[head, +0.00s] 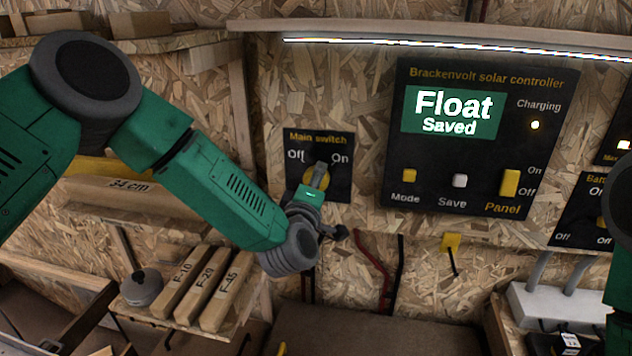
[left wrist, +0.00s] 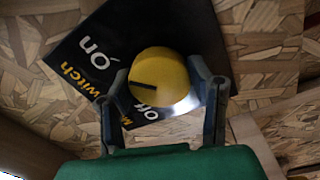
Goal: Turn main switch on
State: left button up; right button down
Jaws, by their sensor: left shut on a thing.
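The main switch panel (head: 340,183) is a black plate on the wooden wall, with Off at its upper left and On at its upper right. Its round yellow knob (head: 310,180) is partly hidden by my left gripper (head: 318,177) in the head view. In the left wrist view the knob (left wrist: 165,68) sits between the two fingers of my left gripper (left wrist: 163,82), which is shut on it. The knob's black mark points between the On and Off labels. My right gripper is not in view.
A solar controller (head: 450,135) right of the switch reads "Float Saved". Below are a shelf with wooden blocks (head: 205,290), hanging cables (head: 375,265) and a grey power box (head: 530,305). A lit ledge (head: 430,42) runs above.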

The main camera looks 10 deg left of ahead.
pick_arm(q)
jog(key=shift+s+d+f, duration=0.1)
jog(key=shift+s+f, duration=0.1)
jog(key=shift+f, duration=0.3)
jog(key=o, duration=1.2)
jog(key=shift+c, duration=0.2)
jog(key=shift+w+r, duration=0.1)
jog(key=shift+r, duration=0.1)
jog(key=shift+r, duration=0.1)
jog(key=s, duration=1.2)
jog(key=shift+f, duration=0.35)
